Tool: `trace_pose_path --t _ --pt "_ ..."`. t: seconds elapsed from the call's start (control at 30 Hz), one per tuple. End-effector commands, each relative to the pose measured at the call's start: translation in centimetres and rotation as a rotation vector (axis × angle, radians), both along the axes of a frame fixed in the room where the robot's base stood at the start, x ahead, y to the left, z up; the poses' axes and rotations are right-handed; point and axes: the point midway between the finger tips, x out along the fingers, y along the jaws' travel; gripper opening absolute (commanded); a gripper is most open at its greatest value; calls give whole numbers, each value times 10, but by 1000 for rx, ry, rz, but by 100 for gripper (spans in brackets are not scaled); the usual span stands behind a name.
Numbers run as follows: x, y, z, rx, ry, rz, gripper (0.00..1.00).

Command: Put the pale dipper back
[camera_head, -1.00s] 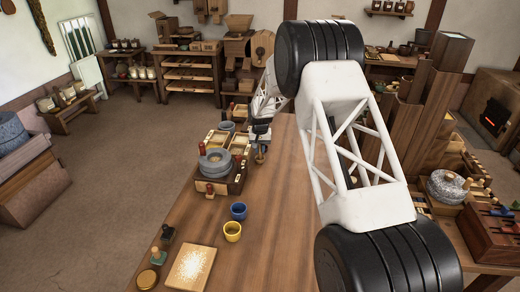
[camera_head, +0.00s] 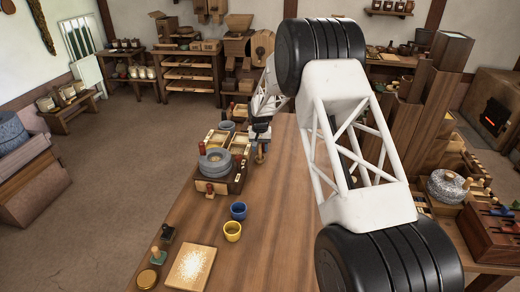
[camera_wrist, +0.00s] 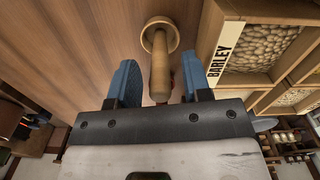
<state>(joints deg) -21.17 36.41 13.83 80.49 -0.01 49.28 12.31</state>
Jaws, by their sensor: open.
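A pale wooden dipper (camera_wrist: 160,35) shows in the wrist view, its round end toward the top and its straight handle (camera_wrist: 160,82) running down between my fingers. My gripper (camera_wrist: 158,63) is open, with one blue finger on each side of the handle and visible gaps between. In the head view my gripper (camera_head: 260,138) is low over the table beside the compartment tray, with the dipper (camera_head: 261,153) small beneath it. A box labelled BARLEY (camera_wrist: 226,55) stands right of the dipper in the wrist view. Whether the dipper touches the table is unclear.
A stone quern (camera_head: 215,162) on a wooden base stands left of my gripper. A blue cup (camera_head: 238,211), a yellow cup (camera_head: 232,232) and a speckled board (camera_head: 190,267) lie nearer. The middle of the table (camera_head: 280,215) is clear.

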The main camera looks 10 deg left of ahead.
Motion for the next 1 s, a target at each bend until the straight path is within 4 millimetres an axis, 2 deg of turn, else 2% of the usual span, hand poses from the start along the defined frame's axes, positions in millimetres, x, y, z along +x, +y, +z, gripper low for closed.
trace_pose_path --t 0.7,1.0 --pt "0 0 100 0 -2 0 45" --pt "0 0 114 0 -1 0 45"
